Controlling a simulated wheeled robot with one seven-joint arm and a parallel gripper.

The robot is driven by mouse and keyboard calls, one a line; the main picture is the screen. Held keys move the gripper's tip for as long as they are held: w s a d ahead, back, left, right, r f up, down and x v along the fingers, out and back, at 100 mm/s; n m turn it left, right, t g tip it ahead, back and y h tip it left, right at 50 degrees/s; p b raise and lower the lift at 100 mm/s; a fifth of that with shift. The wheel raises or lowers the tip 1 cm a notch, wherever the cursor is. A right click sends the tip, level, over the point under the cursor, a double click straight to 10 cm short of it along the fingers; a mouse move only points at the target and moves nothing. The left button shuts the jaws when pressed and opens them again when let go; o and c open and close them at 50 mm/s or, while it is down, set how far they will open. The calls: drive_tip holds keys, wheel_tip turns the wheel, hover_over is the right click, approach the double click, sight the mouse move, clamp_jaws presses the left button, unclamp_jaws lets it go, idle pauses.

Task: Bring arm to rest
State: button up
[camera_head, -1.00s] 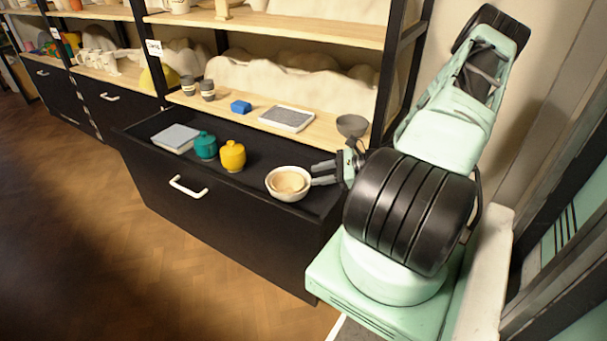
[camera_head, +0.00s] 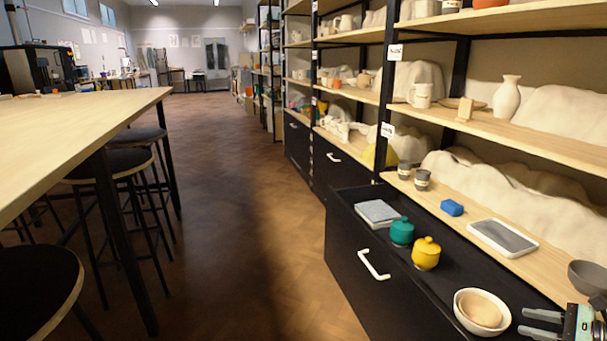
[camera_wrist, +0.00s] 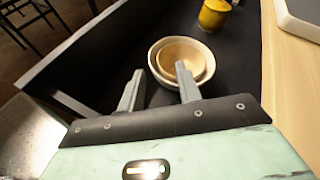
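My gripper (camera_head: 541,323) is at the lower right of the head view, beside the nested bowls. In the wrist view its two grey fingers (camera_wrist: 160,82) are spread apart with nothing between them. Just beyond the fingertips stand a white bowl (camera_wrist: 153,61) and a tan bowl (camera_wrist: 203,58) inside it. In the head view the white bowl (camera_head: 463,321) and the tan bowl (camera_head: 480,310) sit in the open black drawer (camera_head: 385,284). Most of my arm is outside the head view.
The drawer also holds a yellow jar (camera_head: 426,256), a teal jar (camera_head: 401,232) and a grey slab (camera_head: 378,212). On the shelf above are a blue block (camera_head: 452,207), a tray (camera_head: 503,238) and a grey bowl (camera_head: 588,277). A table (camera_head: 70,140) and stools stand left. The floor between is clear.

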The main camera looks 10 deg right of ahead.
drive_tip(key=w+a+r+n+g+h, duration=0.1)
drive_tip(key=a+r+n+g+h, duration=0.15)
drive_tip(key=a+r+n, duration=0.5)
drive_tip(key=w+a+r+n+g+h, duration=0.15)
drive_tip(key=a+r+n+g, duration=0.25)
drive_tip(key=a+n, duration=0.65)
drive_tip(key=a+r+n+g+h, duration=0.25)
drive_tip(key=a+r+n, duration=0.35)
drive_tip(key=a+n, duration=0.35)
drive_tip(key=s+a+r+n+g, duration=0.15)
drive_tip(key=s+a+n, duration=0.25)
drive_tip(key=s+a, duration=0.45)
drive_tip(key=s+a+r+n+g, duration=0.1)
drive_tip(key=s+a+r+n, duration=0.3)
drive_tip(key=a, duration=0.7)
wheel_tip(320, 180, up, 23)
drive_tip(key=p, duration=2.6)
drive_tip(key=shift+s+d+m+y, duration=0.2)
drive_tip(key=shift+d+m+y, duration=0.15)
drive_tip(key=shift+d+m, duration=0.1)
drive_tip(key=shift+a, duration=0.15)
